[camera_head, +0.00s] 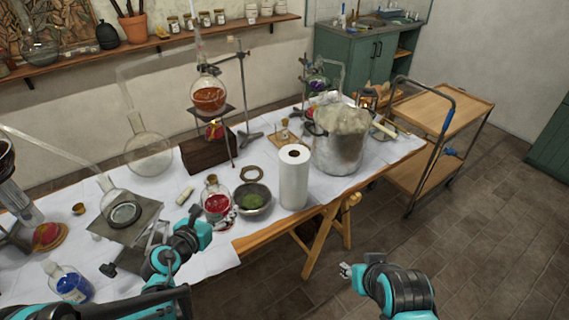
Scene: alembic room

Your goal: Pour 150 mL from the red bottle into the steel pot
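The red bottle (217,204) is a round clear flask of red liquid with a stopper-like top. It stands upright on the white cloth near the table's front edge. My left gripper (200,222) is just in front of it, to its lower left. Whether it touches the bottle, and whether its fingers are open, I cannot tell. The steel pot (338,152) is large and stands at the right part of the table. A pale, cloudy mass covers its top, so its inside is hidden. My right gripper (346,270) is off the table's front, over the floor, apart from everything. Its finger opening is unclear.
A steel bowl with green contents (253,199) and a paper roll (294,178) stand between bottle and pot. A flask of orange liquid (208,98) is on a stand behind. A blue flask (70,284) is at front left. A wooden trolley (440,108) stands at right.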

